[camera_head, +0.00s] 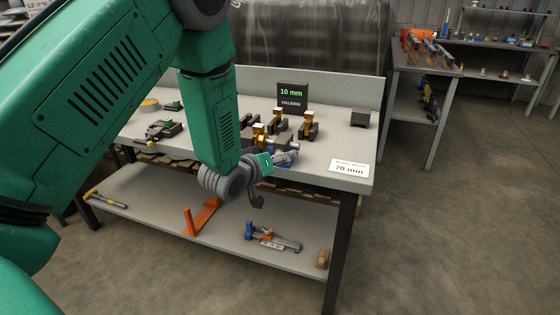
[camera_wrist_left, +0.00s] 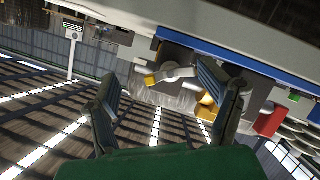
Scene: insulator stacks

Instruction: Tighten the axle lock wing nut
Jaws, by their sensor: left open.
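My left gripper (camera_head: 272,178) is at the front edge of the workbench, by the dark metal fixture with gold-coloured parts (camera_head: 284,141). In the wrist view the left gripper (camera_wrist_left: 168,108) has its two dark fingers wide apart. A grey lever-like piece with a yellow end (camera_wrist_left: 170,75) shows beyond and between the fingers; I cannot tell if it is the wing nut. A gold part (camera_wrist_left: 207,100) is close to the right finger and partly hidden by it. No contact is clear. The axle lock is not clearly made out in the head view. My right gripper is not in view.
The workbench (camera_head: 340,128) carries a black "10 mm" display (camera_head: 292,97), a white "70 mm" card (camera_head: 349,168) and a dark block (camera_head: 360,118). The lower shelf (camera_head: 170,222) holds an orange bracket (camera_head: 201,217) and a blue-ended tool (camera_head: 272,238). The floor at right is clear.

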